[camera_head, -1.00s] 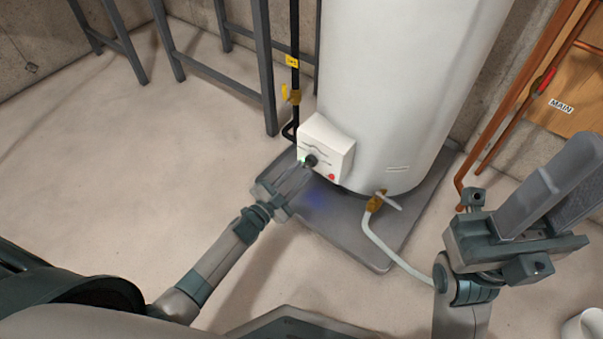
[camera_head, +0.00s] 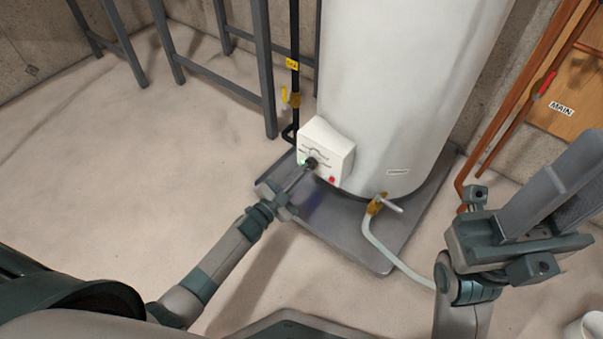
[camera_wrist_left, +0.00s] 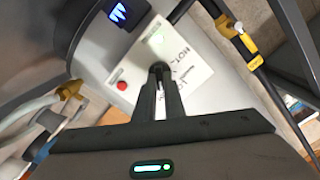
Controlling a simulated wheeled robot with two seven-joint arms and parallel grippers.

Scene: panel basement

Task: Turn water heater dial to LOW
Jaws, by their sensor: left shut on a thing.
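The white water heater (camera_head: 395,90) stands upright on a grey slab. Its white control box (camera_head: 331,145) is low on the front, with a black dial (camera_head: 310,163) and a red button (camera_head: 332,179). My left gripper (camera_head: 306,168) reaches in from the lower left and is shut on the dial. In the left wrist view the closed fingers (camera_wrist_left: 160,80) meet at the dial, which they mostly hide. The box face there has a green light, a red button (camera_wrist_left: 122,86) and partly covered lettering that includes "HOT". The dial's pointer setting cannot be read. My right gripper (camera_head: 545,215) is raised at the right, away from the heater.
A brass drain valve (camera_head: 377,204) with a pale hose comes from the heater's base. A black gas pipe with a yellow valve (camera_head: 285,97) runs left of it. Metal racks (camera_head: 215,70) stand behind. Copper pipes and a "MAIN" board are at the right. Floor at left is clear.

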